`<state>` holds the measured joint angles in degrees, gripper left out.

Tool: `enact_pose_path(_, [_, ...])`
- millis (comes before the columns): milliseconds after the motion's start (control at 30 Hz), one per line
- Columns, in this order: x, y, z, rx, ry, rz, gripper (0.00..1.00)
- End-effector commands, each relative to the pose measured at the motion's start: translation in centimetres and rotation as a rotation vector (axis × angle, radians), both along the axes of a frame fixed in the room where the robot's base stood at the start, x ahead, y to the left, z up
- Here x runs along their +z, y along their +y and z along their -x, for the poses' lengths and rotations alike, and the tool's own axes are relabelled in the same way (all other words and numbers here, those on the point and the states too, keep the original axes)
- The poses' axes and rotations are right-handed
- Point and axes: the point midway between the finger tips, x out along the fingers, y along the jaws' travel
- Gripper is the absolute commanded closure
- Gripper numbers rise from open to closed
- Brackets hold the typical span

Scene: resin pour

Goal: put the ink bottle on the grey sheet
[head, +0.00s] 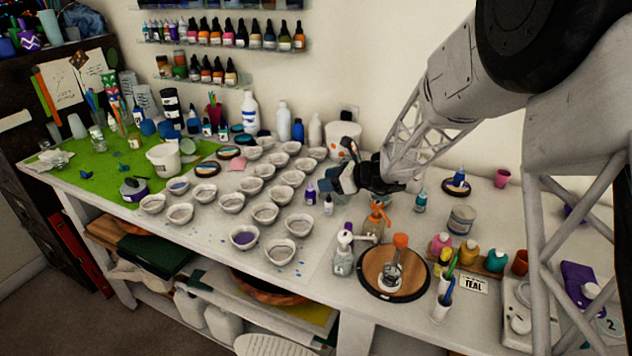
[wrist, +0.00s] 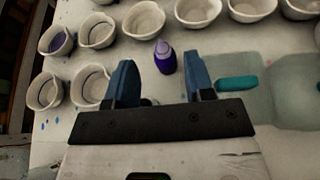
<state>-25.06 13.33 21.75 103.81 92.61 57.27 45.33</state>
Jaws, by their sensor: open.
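A small purple bottle with a pale tip, likely the ink bottle (head: 311,193), stands upright on the table by the bowls. In the wrist view the purple bottle (wrist: 165,59) shows between and just beyond the fingertips, not gripped. My gripper (head: 345,184) is open, right of the bottle in the head view; its blue fingers (wrist: 160,77) are apart in the wrist view. A grey-green patch, perhaps the grey sheet (wrist: 236,62), lies right of the fingers. I cannot clearly make the sheet out in the head view.
Several white bowls (head: 264,213) crowd the table left of the gripper. A teal item (wrist: 237,83) is right of the fingers. A pump bottle (head: 343,253) and a round wooden board (head: 370,270) stand nearer the front. A green mat (head: 100,173) lies far left.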

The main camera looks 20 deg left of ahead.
Motion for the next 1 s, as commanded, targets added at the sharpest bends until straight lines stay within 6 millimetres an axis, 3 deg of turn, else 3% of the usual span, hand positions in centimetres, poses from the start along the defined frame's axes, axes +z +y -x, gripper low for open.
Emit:
enact_pose_path(300, [1.4, -3.2, -0.1, 0.000, -0.002, 0.000, 0.51])
enact_pose_path(1000, [1.5, -3.5, 0.0, 0.001, -0.001, 0.000, 0.51])
